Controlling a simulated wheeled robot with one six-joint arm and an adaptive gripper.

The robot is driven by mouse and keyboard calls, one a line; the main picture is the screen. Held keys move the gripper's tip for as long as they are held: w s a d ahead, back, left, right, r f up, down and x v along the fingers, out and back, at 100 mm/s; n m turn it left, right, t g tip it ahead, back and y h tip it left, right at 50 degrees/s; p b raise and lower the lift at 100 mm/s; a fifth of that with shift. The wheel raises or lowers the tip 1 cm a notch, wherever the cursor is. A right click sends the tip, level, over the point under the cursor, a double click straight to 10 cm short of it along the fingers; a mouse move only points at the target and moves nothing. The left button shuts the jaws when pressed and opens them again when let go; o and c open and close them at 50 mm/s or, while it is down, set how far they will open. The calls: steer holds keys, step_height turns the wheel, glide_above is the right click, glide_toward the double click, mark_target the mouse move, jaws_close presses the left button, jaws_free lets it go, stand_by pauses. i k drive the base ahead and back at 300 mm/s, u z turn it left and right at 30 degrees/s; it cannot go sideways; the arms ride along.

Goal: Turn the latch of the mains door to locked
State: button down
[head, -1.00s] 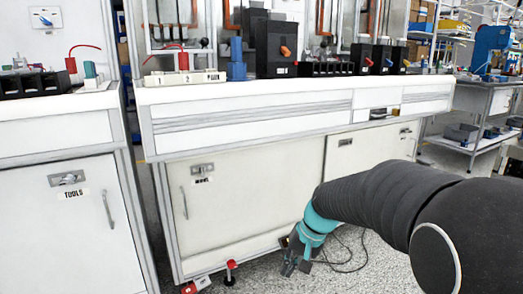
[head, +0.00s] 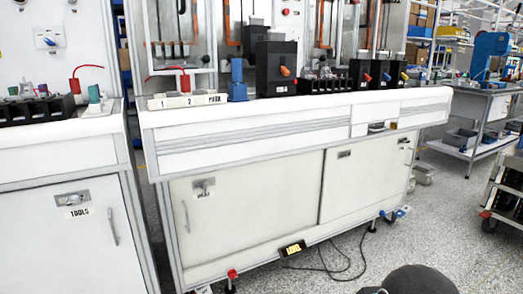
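The pale door (head: 245,222) on the left of the middle cabinet has a metal latch (head: 203,184) at its upper left. A small label under the latch is too blurred to read surely as MAINS. The latch's knob is small, and I cannot tell its exact turn. A vertical handle (head: 185,216) is below it at the left. The door looks shut. My gripper is not in view; only a dark rounded part of my arm shows at the bottom right edge.
The left cabinet has a TOOLS door (head: 65,235) with its own latch (head: 72,199). A second pale door (head: 362,182) is at right. A yellow-lit device (head: 292,249) and black cable (head: 335,265) lie on the floor. A cart (head: 505,185) stands far right. Floor before the cabinet is mostly clear.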

mark_target(203, 184)
steer(key=z, duration=1.5)
steer(key=k, duration=1.1)
steer(key=u, duration=1.25)
steer(key=i, duration=0.55)
steer(key=u, duration=0.05)
